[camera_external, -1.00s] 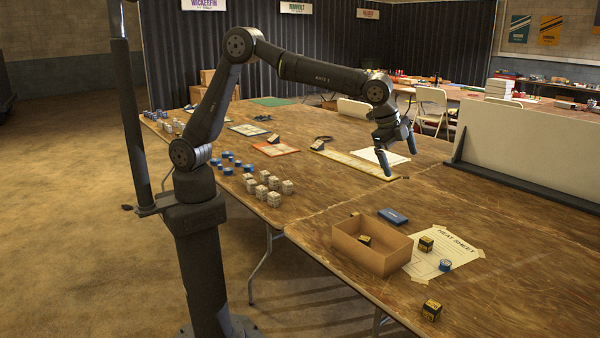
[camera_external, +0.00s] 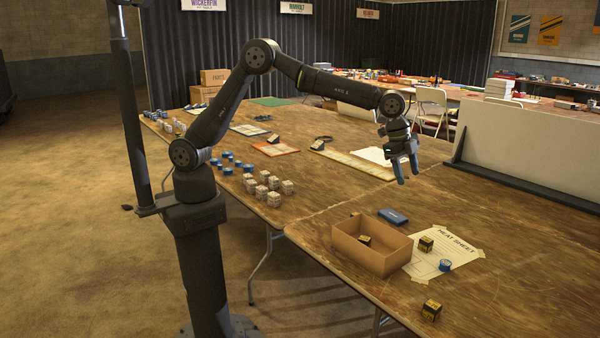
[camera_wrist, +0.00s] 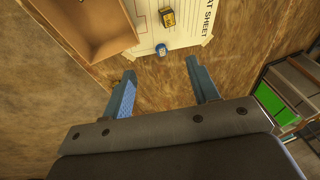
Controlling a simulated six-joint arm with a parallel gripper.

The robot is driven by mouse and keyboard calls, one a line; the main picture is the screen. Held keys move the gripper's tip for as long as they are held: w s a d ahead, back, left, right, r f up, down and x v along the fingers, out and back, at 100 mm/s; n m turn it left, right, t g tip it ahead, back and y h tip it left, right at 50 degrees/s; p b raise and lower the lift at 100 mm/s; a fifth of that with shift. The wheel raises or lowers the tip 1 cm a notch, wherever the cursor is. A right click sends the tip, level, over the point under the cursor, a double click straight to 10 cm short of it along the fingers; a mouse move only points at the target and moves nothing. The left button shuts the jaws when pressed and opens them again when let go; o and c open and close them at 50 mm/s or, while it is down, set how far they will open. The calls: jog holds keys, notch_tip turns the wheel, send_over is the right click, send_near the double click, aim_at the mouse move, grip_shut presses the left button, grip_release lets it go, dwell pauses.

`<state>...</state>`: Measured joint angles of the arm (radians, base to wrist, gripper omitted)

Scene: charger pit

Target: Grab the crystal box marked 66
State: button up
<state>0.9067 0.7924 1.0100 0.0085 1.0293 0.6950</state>
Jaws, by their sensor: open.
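Three small black-and-yellow boxes could match the crystal box, but their numbers are too small to read. One box (camera_external: 426,244) stands on the heat sheet, and it also shows at the top of the wrist view (camera_wrist: 167,17). A second box (camera_external: 432,310) stands on bare wood near the table's front edge. A third box (camera_external: 365,240) is inside the open cardboard box (camera_external: 385,262). My gripper (camera_external: 407,177) is open and empty, above the table behind the cardboard box. Its two blue fingers are spread apart in the wrist view (camera_wrist: 160,67).
The heat sheet (camera_external: 457,262) is taped down, with a blue cylinder (camera_external: 445,265) on it. A flat blue case (camera_external: 393,216) lies behind the cardboard box. Several pale cubes (camera_external: 274,199) stand at left. A white panel (camera_external: 520,155) stands at right.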

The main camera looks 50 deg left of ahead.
aim_at(426, 239)
jog(key=w+f+g+h, duration=0.2)
jog(key=w+f, duration=0.6)
jog(key=f, duration=0.1)
jog(key=x, duration=1.1)
jog(key=s+x, duration=0.1)
jog(key=x, duration=0.4)
jog(key=shift+s+f, duration=0.1)
jog(key=shift+f, duration=0.35)
jog(key=c, duration=1)
